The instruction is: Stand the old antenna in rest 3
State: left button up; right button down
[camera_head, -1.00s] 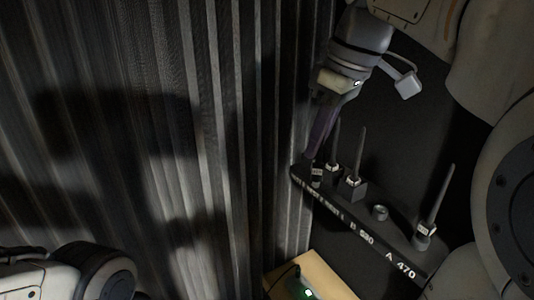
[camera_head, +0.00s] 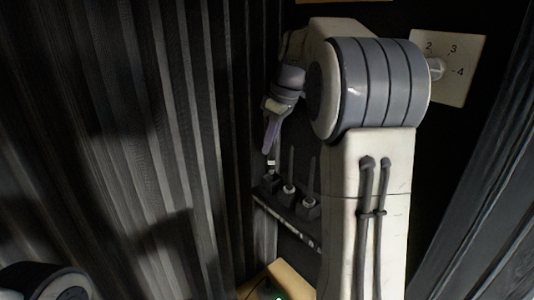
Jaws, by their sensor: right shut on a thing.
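My right gripper (camera_head: 268,146) is shut on a thin dark antenna (camera_head: 271,163) with a white label band, at the far left end of the rack. Its upper part is hidden by the fingers. It appears upright over a dark block there; I cannot tell whether it is seated. Two more dark antennas, one in the middle (camera_head: 290,173) and one to its right (camera_head: 311,182), stand upright in the rack (camera_head: 287,221). The rack's right part is hidden behind my right arm, and its lettering is too small to read. My left gripper is not in view.
A corrugated dark wall (camera_head: 130,130) runs close along the left. A white plate with a numbered dial (camera_head: 460,62) is at upper right. A tan surface (camera_head: 262,278) with a small green light lies below the rack.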

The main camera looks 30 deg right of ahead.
aim_at(271, 157)
notch_tip(271, 157, down, 5)
jog(key=shift+r+p, duration=0.1)
jog(key=shift+p, duration=0.4)
jog(key=c, duration=1.2)
grip_release()
jog(key=shift+f, duration=0.2)
jog(key=shift+c, duration=0.2)
jog(key=shift+r, duration=0.1)
